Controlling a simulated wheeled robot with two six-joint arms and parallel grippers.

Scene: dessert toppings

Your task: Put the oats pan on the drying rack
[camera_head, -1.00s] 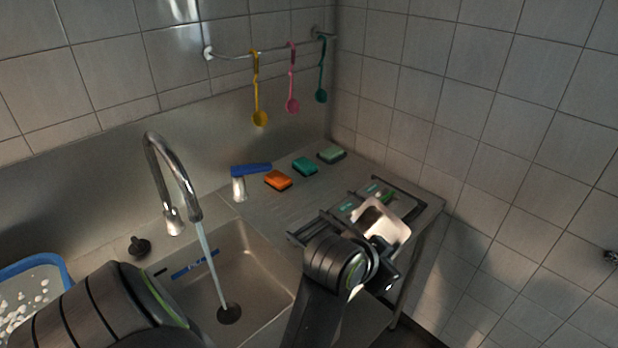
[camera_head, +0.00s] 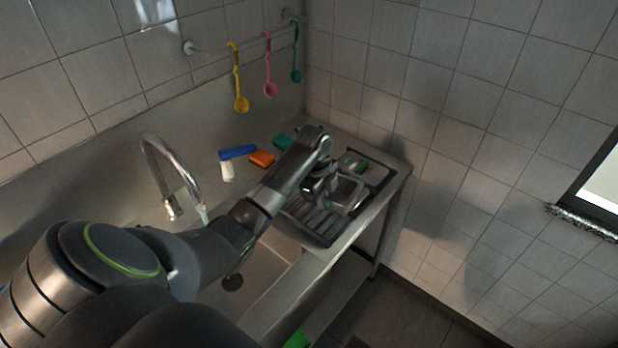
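The metal pan (camera_head: 348,195), which I take to be the oats pan, is at the drying rack (camera_head: 318,228) on the counter right of the sink. It looks slightly tilted, and I cannot tell whether it rests fully on the rack. Its contents are not clear. My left gripper (camera_head: 320,189) points down at the pan's left edge, over the rack. The fingers are dark and small, so I cannot tell whether they grip the pan. My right gripper is not in view.
The sink (camera_head: 262,268) and running faucet (camera_head: 172,165) lie left of the rack. A tiled wall (camera_head: 470,160) bounds the right; ladles hang at the back.

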